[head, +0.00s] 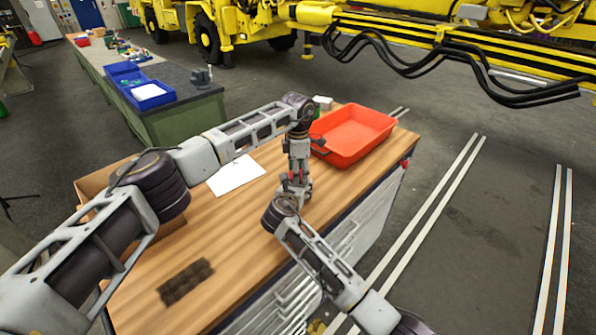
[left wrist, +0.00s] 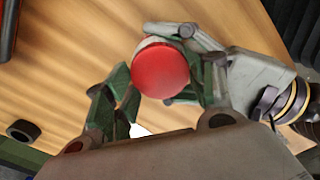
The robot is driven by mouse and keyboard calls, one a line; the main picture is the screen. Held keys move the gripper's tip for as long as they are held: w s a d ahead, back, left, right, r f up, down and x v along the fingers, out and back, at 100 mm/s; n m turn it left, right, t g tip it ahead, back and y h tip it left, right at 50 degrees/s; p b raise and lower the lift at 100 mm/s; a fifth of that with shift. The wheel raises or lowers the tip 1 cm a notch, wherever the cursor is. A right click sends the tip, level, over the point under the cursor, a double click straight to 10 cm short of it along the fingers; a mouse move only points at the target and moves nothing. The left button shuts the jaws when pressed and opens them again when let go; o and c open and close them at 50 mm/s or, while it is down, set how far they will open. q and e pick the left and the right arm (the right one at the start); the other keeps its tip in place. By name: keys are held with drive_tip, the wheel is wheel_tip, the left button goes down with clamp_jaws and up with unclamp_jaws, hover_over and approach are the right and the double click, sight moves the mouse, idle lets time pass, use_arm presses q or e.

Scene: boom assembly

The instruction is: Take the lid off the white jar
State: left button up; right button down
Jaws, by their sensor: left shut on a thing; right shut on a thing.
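The red lid (left wrist: 161,70) shows as a round disc in the left wrist view, with a strip of the white jar (left wrist: 152,42) behind its edge. My left gripper (left wrist: 158,92) comes down from above and is shut on the lid, one finger on each side. My right gripper (head: 297,189) comes in from the side and is shut on the white jar below the lid; its fingers show behind the lid in the left wrist view (left wrist: 172,62). In the head view the grippers hide most of the jar, and whether lid and jar are apart cannot be told.
The wooden table (head: 235,225) holds an orange-red tray (head: 352,155) at the back right, a small white box (head: 323,102) behind it, a white sheet (head: 236,177) and a dark brown bumpy piece (head: 186,283) near the front. The table's front middle is clear.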

use_arm(q)
drive_tip(key=n, duration=0.8)
drive_tip(key=shift+n, duration=0.3)
drive_tip(key=n, duration=0.8)
drive_tip(key=shift+w, duration=0.1)
drive_tip(key=n, duration=0.8)
drive_tip(key=shift+r+n, duration=0.1)
drive_tip(key=shift+n, duration=0.3)
drive_tip(key=n, duration=0.4)
drive_tip(key=shift+n, duration=2.1)
drive_tip(key=shift+r, duration=1.1)
